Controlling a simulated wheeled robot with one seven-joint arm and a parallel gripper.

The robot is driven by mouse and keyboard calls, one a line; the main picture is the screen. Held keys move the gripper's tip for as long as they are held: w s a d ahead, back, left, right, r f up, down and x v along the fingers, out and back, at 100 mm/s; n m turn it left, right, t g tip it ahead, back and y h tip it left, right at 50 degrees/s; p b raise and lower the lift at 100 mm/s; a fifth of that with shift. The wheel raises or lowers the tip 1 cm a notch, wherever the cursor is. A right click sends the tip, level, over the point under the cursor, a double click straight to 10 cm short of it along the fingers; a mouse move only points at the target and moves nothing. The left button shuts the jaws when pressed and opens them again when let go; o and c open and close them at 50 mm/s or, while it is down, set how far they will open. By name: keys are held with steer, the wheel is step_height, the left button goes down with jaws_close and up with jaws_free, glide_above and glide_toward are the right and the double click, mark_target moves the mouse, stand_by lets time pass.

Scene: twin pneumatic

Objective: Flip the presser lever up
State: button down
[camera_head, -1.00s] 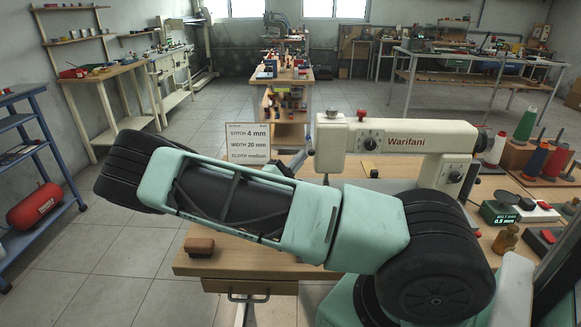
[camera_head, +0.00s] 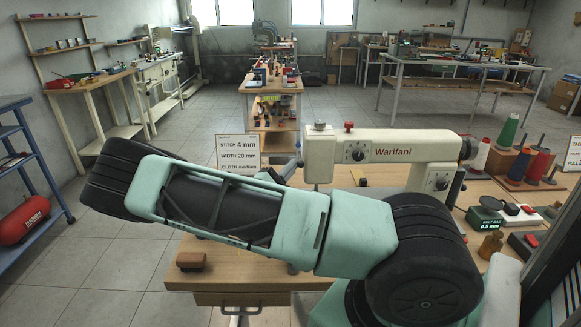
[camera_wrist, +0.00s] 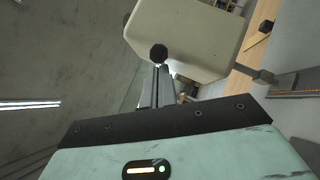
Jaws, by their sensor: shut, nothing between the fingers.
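The cream sewing machine (camera_head: 390,150), marked Warifani, stands on the wooden table (camera_head: 240,265). Its head end is close in the wrist view (camera_wrist: 190,35). A dark round knob (camera_wrist: 158,52) shows in front of the head there, right at my fingertips; it looks like the presser lever's end, but I cannot tell if they touch. The lever's arm is not clearly visible. My gripper (camera_wrist: 157,72) is shut, with nothing between the fingers. In the head view, my arm hides most of the gripper, beside the machine's left end.
A settings card (camera_head: 238,152) stands behind my arm. A brown block (camera_head: 190,261) lies on the table's front left. Thread cones (camera_head: 508,132) and a belt gauge box (camera_head: 485,219) stand to the right. A grey metal piece (camera_wrist: 265,77) juts below the machine head in the wrist view.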

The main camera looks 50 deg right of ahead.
steer(key=shift+r+p, duration=0.25)
steer(key=shift+p, duration=0.1)
steer(key=r+n+y+p, duration=0.1)
steer(key=n+y+p, duration=0.1)
steer(key=p, duration=0.2)
steer(key=r+n+y+p, duration=0.2)
steer(key=y+p, duration=0.1)
steer(key=p, duration=0.2)
steer(key=w+d+r+n+y+p, duration=0.1)
steer(key=r+n+y+p, duration=0.1)
steer(key=p, duration=0.2)
steer(key=shift+r+y+p, duration=0.2)
steer(key=shift+y+p, duration=0.2)
steer(key=shift+d+r+p, duration=0.1)
steer(key=shift+r+p, duration=0.4)
steer(key=shift+r, duration=0.35)
steer(key=shift+s, duration=0.1)
